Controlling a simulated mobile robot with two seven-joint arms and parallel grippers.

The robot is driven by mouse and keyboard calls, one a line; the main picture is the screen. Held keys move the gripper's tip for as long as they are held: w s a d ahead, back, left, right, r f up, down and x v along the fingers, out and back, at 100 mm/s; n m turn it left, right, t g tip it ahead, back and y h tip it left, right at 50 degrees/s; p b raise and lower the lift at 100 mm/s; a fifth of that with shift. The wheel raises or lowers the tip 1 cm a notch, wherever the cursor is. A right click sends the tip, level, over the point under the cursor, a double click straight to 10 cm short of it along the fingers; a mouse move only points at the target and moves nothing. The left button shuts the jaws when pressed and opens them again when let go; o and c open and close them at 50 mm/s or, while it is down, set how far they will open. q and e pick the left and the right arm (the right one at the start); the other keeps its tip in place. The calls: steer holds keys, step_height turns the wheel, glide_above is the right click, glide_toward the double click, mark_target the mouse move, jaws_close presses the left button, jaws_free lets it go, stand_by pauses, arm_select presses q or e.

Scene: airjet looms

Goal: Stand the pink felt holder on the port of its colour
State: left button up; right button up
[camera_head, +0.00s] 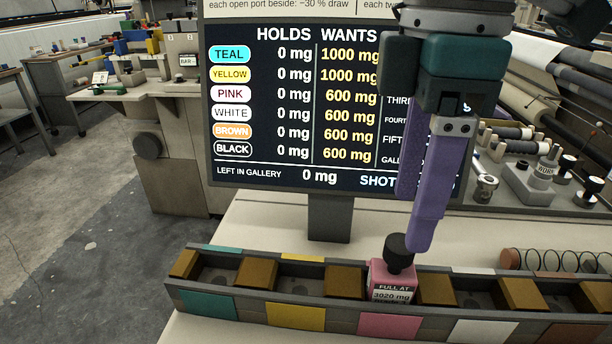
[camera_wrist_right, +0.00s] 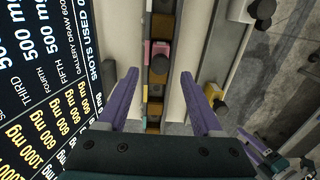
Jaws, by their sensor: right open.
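The pink felt holder (camera_head: 391,281) has a black knob (camera_head: 398,251) on top and a label reading "FULL AT 3020 mg". In the head view it stands about upright in the port rail (camera_head: 345,322), behind the pink panel (camera_head: 389,325); its base is hidden, so I cannot tell how deep it sits. My right gripper (camera_head: 414,220), with purple fingers, is open above the holder. One fingertip overlaps the view beside the knob; contact is unclear. The open right fingers (camera_wrist_right: 160,88) also show in the wrist view, over the rail. A purple-and-teal part at its lower right looks like my left gripper (camera_wrist_right: 265,152).
Teal (camera_head: 209,304), yellow (camera_head: 295,316), white (camera_head: 484,331) and brown panels mark neighbouring ports, with brown blocks between them. The monitor (camera_head: 290,100) stands behind, listing pink as holding 0 mg and wanting 600 mg. A coil (camera_head: 555,261) lies at right behind the rail.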

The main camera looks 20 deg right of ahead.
step_height(320, 180, up, 4)
steer(key=shift+r, duration=0.15)
steer(key=shift+a+p, duration=0.15)
steer(key=shift+p, duration=0.15)
stand_by(0.4)
